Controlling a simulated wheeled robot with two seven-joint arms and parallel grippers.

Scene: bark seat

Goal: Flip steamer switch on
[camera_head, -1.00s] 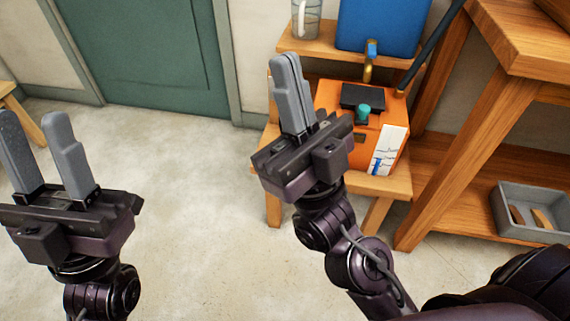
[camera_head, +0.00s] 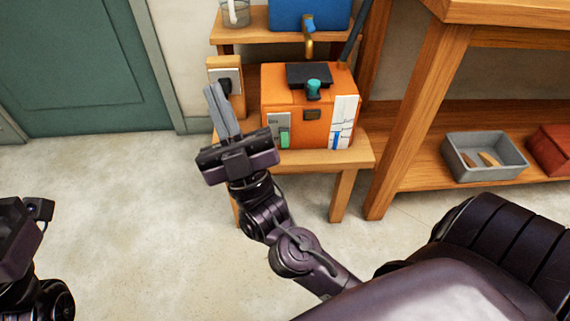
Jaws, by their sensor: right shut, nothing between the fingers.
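The steamer looks to be the orange box (camera_head: 285,100) on a low wooden stool, with a black top piece and a teal knob (camera_head: 314,88). Its front has pale labels and a small green part (camera_head: 284,137). Left of the box, a wooden block bears a pale plate with a dark switch-like part (camera_head: 225,85); I cannot tell which part is the steamer switch. My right gripper (camera_head: 213,92) is shut and empty, its fingers up in front of the block's left side; contact cannot be told. My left gripper (camera_head: 22,235) is cut off at the left edge, fingers out of view.
Behind the box, a shelf holds a blue container (camera_head: 300,14) and a clear jug (camera_head: 235,12). A wooden table (camera_head: 420,120) stands at the right, with a grey tray (camera_head: 485,165) on its lower shelf. The floor at left is clear.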

